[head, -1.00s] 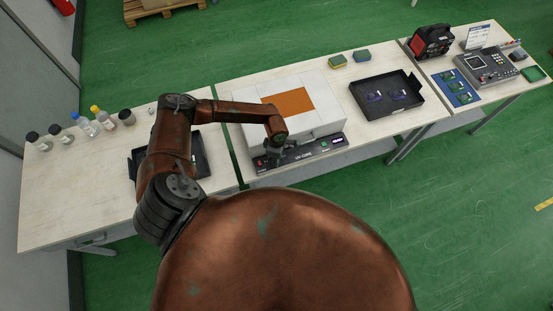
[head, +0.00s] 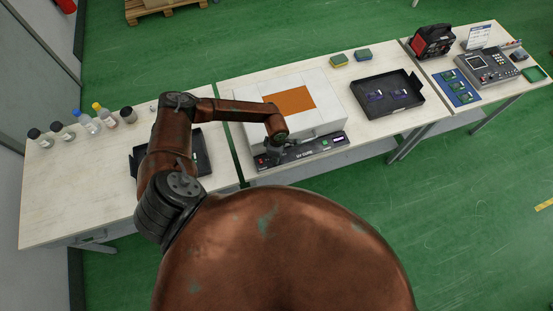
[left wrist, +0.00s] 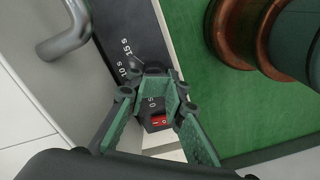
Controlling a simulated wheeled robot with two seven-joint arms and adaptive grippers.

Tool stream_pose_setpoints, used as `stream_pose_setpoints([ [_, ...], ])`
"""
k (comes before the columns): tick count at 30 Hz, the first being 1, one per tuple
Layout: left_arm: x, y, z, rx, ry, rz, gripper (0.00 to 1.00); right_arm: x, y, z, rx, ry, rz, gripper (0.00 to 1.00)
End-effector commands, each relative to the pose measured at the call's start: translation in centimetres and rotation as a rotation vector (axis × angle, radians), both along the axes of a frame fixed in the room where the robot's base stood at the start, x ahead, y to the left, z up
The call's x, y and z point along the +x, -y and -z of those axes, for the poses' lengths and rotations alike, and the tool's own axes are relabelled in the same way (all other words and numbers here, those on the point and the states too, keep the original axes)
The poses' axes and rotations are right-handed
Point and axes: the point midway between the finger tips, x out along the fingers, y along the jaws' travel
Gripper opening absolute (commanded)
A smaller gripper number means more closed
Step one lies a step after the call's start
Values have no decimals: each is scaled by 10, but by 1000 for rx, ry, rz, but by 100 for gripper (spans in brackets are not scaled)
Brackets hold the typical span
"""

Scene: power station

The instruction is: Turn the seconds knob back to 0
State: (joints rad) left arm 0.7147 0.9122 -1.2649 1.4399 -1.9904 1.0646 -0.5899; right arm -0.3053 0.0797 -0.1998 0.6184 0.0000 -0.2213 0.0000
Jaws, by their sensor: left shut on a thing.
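The UV cure box (head: 325,112) is white with an orange window on top and stands on the middle table. Its dark front panel (head: 300,154) carries a red switch, a green button and a small display. In the left wrist view, the panel (left wrist: 128,35) shows the marks 10 s, 15 s and 0 s, with the red switch (left wrist: 159,121) below. My left gripper (head: 274,151) is at the left part of this panel. In the left wrist view its green-padded fingers (left wrist: 156,88) close around the seconds knob, which they mostly hide, so its pointer cannot be read.
A black tray (head: 416,105) with purple goggle-like items lies to the right of the box. Another dark tray (head: 203,160) lies left, partly behind my arm. Bottles (head: 88,123) stand at the far left. A grey handle (left wrist: 65,38) shows in the left wrist view.

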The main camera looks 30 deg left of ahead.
Motion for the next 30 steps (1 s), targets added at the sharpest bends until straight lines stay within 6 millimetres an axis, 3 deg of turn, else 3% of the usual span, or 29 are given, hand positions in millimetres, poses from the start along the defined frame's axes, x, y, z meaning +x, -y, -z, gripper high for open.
stream_pose_setpoints([
  [1,14,-3,-6,1,30,-4,0,0,0,0,0,0,0,0],
  [23,15,-5,-6,3,30,-7,0,7,0,-1,0,9,-2,0],
  [24,15,-5,-6,3,30,-7,11,7,0,-1,0,9,-2,0],
  [30,13,-4,-6,2,27,-6,25,7,0,-1,0,9,-2,0],
])
